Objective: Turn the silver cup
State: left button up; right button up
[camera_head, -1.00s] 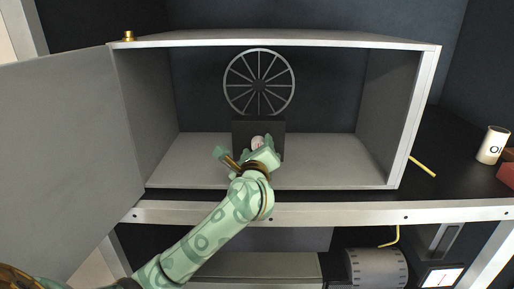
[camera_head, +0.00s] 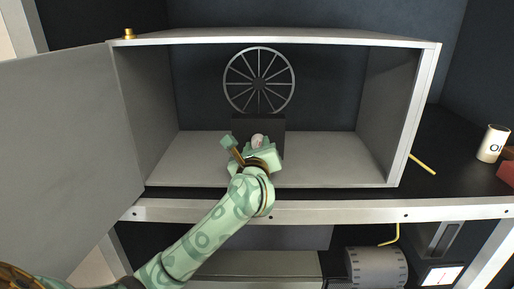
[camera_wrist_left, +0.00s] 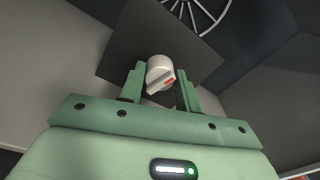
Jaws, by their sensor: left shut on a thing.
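The silver cup (camera_wrist_left: 160,66) is a small pale round piece with a flat ridge and a red mark on its face. It sits at the front of a dark square block inside the open cabinet. It shows small in the head view (camera_head: 258,139). My left gripper (camera_wrist_left: 161,84) has one finger on each side of the cup and is shut on it. In the head view my left gripper (camera_head: 256,146) reaches into the cabinet from below and covers part of the block. My right gripper is not in view.
The grey cabinet (camera_head: 420,120) stands open, its door (camera_head: 65,130) swung out at left. A spoked wheel (camera_head: 259,80) is behind the block. A white can (camera_head: 492,144) stands on the dark shelf at right. The cabinet floor has bare room on both sides.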

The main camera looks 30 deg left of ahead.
pick_arm(q)
jog(key=m, duration=0.4)
jog(key=shift+d+m, duration=0.1)
jog(key=shift+m, duration=0.2)
jog(key=m, duration=0.3)
jog(key=shift+w+g, duration=0.1)
jog(key=shift+g, duration=0.3)
jog(key=m, duration=0.4)
jog(key=shift+d+m+y, duration=0.1)
jog(key=shift+m+y, duration=0.2)
jog(key=shift+m, duration=0.1)
jog(key=m, duration=0.4)
jog(key=shift+f, duration=0.1)
jog(key=m, duration=0.3)
jog(key=shift+d+m, duration=0.1)
jog(key=shift+m, duration=0.2)
jog(key=m, duration=0.4)
jog(key=shift+w+f+y, duration=0.1)
jog(key=shift+f+y, duration=0.05)
jog(key=shift+y, duration=0.25)
jog(key=m, duration=0.4)
jog(key=shift+m, duration=0.4)
jog(key=shift+f+m+y, duration=0.15)
jog(key=shift+m+y, duration=0.15)
jog(key=shift+m, duration=1.8)
